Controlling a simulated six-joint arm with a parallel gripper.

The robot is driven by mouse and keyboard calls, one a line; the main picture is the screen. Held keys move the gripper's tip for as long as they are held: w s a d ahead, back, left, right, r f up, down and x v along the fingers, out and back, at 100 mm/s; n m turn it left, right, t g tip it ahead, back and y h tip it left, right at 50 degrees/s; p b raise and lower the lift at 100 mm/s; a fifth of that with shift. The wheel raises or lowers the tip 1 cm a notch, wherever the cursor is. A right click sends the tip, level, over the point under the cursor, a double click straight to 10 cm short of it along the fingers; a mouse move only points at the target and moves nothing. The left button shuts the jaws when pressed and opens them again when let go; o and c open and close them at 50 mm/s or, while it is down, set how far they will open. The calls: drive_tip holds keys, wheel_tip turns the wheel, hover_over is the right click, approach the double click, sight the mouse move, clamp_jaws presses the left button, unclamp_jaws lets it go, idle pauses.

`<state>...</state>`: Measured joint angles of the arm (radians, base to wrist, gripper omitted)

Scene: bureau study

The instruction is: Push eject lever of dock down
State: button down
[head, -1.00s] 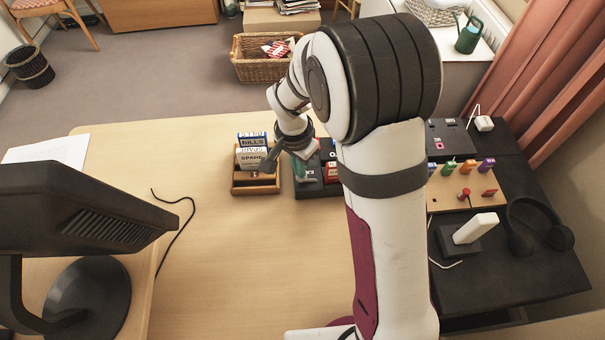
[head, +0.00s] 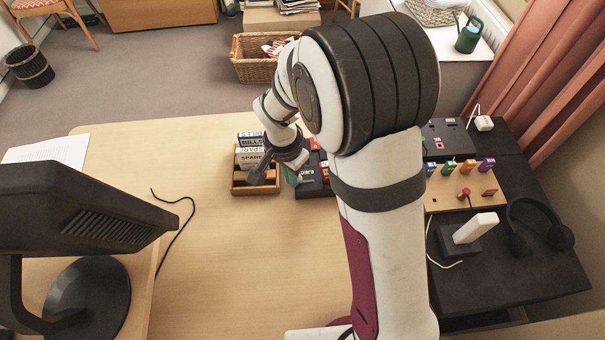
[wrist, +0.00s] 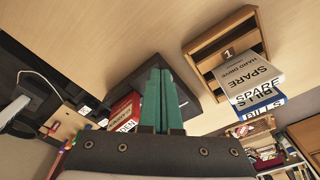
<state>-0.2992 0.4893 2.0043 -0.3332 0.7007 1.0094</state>
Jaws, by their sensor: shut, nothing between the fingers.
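The dock (head: 314,187) is a dark box on the desk, right of the wooden rack, with red-labelled blocks at its back. In the wrist view the dark dock (wrist: 188,103) lies behind my fingers, with a red block (wrist: 125,108) to their left. I cannot make out its eject lever; my gripper and arm cover part of the dock. My gripper (head: 291,178) is over the dock's left side, near the gap to the rack. Its teal fingers (wrist: 161,98) are shut and empty. I cannot tell whether they touch the dock.
A wooden rack (head: 236,189) holding SPARE and BILLS drives stands close left of my gripper. A monitor (head: 80,210) stands at the left. A dark side table at the right carries a peg board (head: 436,200) and headphones (head: 555,236). The desk's middle is clear.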

wheel_tip(320, 180, up, 16)
drive_tip(key=s+a, duration=0.1)
drive_tip(key=shift+f, duration=0.15)
idle(0.3)
drive_tip(key=shift+s, duration=0.1)
drive_tip(key=s+d+f+n+y, duration=0.1)
drive_tip(key=s+d, duration=0.2)
drive_tip(key=s, duration=0.8)
drive_tip(key=s+d+f+n+g+y, duration=0.1)
drive_tip(key=s+d+n, duration=0.1)
drive_tip(key=s, duration=0.9)
drive_tip(key=shift+d+y, duration=0.3)
drive_tip(key=shift+d, duration=0.5)
